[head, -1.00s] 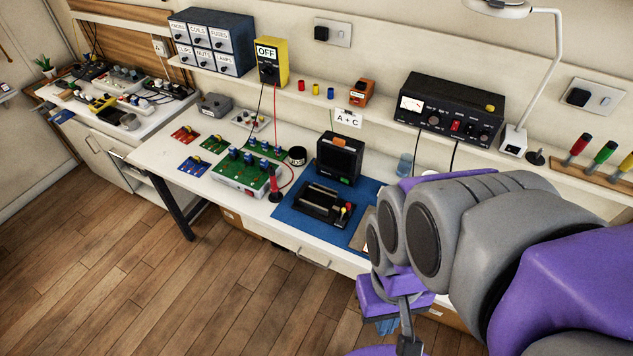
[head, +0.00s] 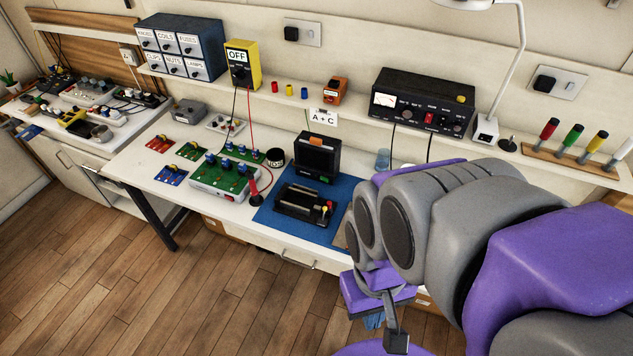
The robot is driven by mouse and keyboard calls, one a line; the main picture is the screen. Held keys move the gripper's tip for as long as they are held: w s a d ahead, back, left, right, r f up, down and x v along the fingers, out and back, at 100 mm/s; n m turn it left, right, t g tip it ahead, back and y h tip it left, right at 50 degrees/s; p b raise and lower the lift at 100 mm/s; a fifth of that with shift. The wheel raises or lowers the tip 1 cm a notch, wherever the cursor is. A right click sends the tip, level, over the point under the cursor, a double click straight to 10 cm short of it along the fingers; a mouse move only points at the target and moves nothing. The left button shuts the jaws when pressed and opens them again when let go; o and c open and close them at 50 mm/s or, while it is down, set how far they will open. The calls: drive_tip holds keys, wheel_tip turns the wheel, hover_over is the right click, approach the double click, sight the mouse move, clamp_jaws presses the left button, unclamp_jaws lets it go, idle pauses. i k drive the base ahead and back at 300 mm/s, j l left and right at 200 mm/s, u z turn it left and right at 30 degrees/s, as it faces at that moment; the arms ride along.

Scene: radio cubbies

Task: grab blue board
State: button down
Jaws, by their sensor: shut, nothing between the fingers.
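A small blue board (head: 171,176) with little coloured parts on it lies flat near the front left edge of the white workbench (head: 135,165). It is left of a larger green circuit board (head: 222,177) and in front of a red board (head: 160,144) and a green board (head: 190,151). My gripper (head: 388,312) shows at the lower right, at the end of my purple and grey arm. It is shut and empty, well to the right of the blue board and apart from it. My arm hides the right part of the bench.
A blue mat (head: 268,212) carries a black device (head: 306,203) and a black box (head: 317,158) between my gripper and the boards. A red-handled tool (head: 254,187) stands beside the green circuit board. A shelf with a yellow switch box (head: 242,64) runs behind. Wooden floor in front is clear.

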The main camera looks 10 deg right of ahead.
sight(171, 175)
drive_tip(key=u, duration=0.8)
drive_tip(key=i+j+u, duration=0.1)
drive_tip(key=i+u, duration=0.75)
drive_tip(key=i, duration=0.15)
drive_tip(key=i+l, duration=0.15)
drive_tip(key=i, duration=0.3)
